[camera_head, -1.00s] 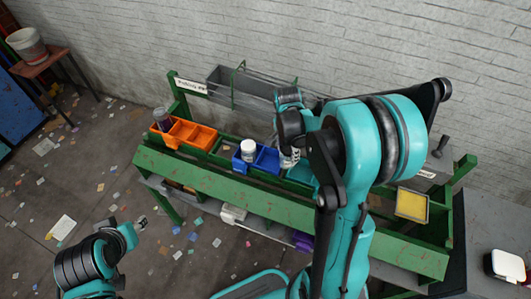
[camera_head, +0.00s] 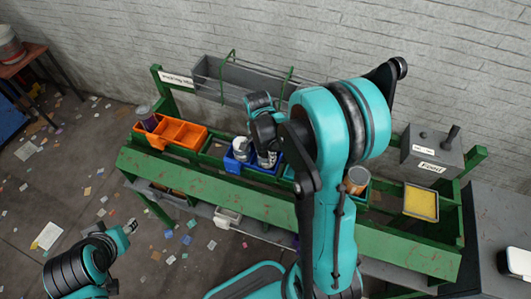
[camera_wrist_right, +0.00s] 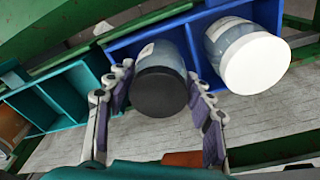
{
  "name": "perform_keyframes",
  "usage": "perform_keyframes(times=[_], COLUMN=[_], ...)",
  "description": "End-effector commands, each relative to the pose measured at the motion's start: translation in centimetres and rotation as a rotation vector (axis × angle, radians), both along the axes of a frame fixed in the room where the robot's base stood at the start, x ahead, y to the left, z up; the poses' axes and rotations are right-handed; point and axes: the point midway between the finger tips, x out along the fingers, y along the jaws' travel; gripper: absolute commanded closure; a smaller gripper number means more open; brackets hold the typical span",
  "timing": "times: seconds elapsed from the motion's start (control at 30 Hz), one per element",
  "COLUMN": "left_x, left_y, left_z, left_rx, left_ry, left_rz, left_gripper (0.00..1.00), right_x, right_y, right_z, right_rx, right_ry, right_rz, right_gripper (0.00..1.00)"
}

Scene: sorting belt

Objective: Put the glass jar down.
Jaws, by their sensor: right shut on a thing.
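My right gripper (camera_wrist_right: 160,103) is shut on a glass jar with a black lid (camera_wrist_right: 160,90). In the wrist view one finger is on each side of the jar. The jar is upright at one compartment of the blue bin (camera_wrist_right: 118,50); its base is hidden, so I cannot tell whether it touches the bin floor. In the head view the held jar (camera_head: 267,159) is at the bin's right side, under my right gripper (camera_head: 262,143). A white-lidded jar (camera_wrist_right: 252,62) stands in the neighbouring compartment. My left gripper (camera_head: 131,227) is at lower left, its jaws too small to judge.
An orange bin (camera_head: 180,132) with a dark jar (camera_head: 147,119) is left on the green rack (camera_head: 200,185). A teal bin (camera_wrist_right: 62,85) with an orange-brown jar (camera_head: 356,180) is beside the blue bin. A yellow tray (camera_head: 421,203) and grey feed box (camera_head: 432,155) are right.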

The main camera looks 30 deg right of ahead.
Motion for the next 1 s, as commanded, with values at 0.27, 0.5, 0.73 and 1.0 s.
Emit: perform_keyframes(times=[0.27, 0.5, 0.73, 1.0], left_x=[0.0, 0.0, 0.0, 0.0], left_y=[0.0, 0.0, 0.0, 0.0], left_z=[-0.4, -0.3, 0.5, 2.7], left_rx=[0.0, 0.0, 0.0, 0.0], left_ry=[0.0, 0.0, 0.0, 0.0], left_rz=[0.0, 0.0, 0.0, 0.0], left_gripper=[0.6, 0.6, 0.6, 0.6], right_x=[0.0, 0.0, 0.0, -0.1], right_y=[0.0, 0.0, 0.1, 0.6], right_z=[-0.4, -0.4, 1.0, 7.0], right_rx=[0.0, 0.0, 0.0, 0.0], right_ry=[0.0, 0.0, 0.0, 0.0], right_rz=[0.0, 0.0, 0.0, 0.0], right_gripper=[0.26, 0.26, 0.26, 0.26])
